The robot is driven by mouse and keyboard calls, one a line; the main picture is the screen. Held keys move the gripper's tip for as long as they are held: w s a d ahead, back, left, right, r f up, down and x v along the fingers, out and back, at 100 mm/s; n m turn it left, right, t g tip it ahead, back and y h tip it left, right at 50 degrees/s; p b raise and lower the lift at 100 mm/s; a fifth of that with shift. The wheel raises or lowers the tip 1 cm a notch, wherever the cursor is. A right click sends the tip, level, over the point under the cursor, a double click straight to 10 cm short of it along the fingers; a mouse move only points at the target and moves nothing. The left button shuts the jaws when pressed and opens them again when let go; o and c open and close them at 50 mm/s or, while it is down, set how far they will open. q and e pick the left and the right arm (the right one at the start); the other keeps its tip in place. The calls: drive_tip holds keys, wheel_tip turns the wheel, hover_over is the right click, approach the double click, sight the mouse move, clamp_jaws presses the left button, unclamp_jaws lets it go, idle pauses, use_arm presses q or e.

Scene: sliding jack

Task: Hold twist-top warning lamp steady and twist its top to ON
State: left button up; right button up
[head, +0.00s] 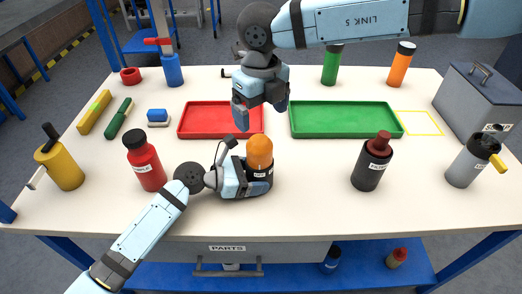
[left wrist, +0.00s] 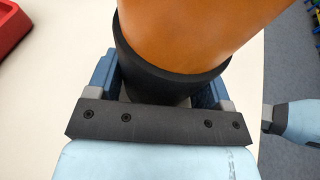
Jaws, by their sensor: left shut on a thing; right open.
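The warning lamp (head: 260,152) stands upright on the table, with an orange top and a dark body with a white label. In the left wrist view its orange top (left wrist: 190,35) fills the upper middle above the black body (left wrist: 150,82). My left gripper (head: 258,178) is shut on the lamp's dark body, coming in from the left. Any ON marking is not readable. My right gripper (head: 260,112) is open and empty, pointing down above and behind the lamp, near the red tray. It does not touch the lamp.
A red tray (head: 187,122) and a green tray (head: 345,120) lie behind the lamp. A red bottle (head: 146,162) stands left, a dark bottle with a red top (head: 372,165) right. A grey toolbox (head: 480,100) sits at the right edge. The table between lamp and dark bottle is clear.

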sight(262, 150)
wheel_tip(262, 150, down, 12)
drive_tip(key=shift+r, duration=0.2)
drive_tip(key=c, duration=0.9)
drive_tip(key=shift+c, duration=0.2)
drive_tip(key=shift+n, duration=0.4)
drive_tip(key=n, duration=0.5)
drive_tip(key=shift+w+n, duration=0.1)
drive_tip(key=shift+n, duration=0.2)
drive_tip(key=n, duration=0.5)
drive_tip(key=shift+w+n, duration=0.15)
drive_tip(key=shift+n, duration=0.15)
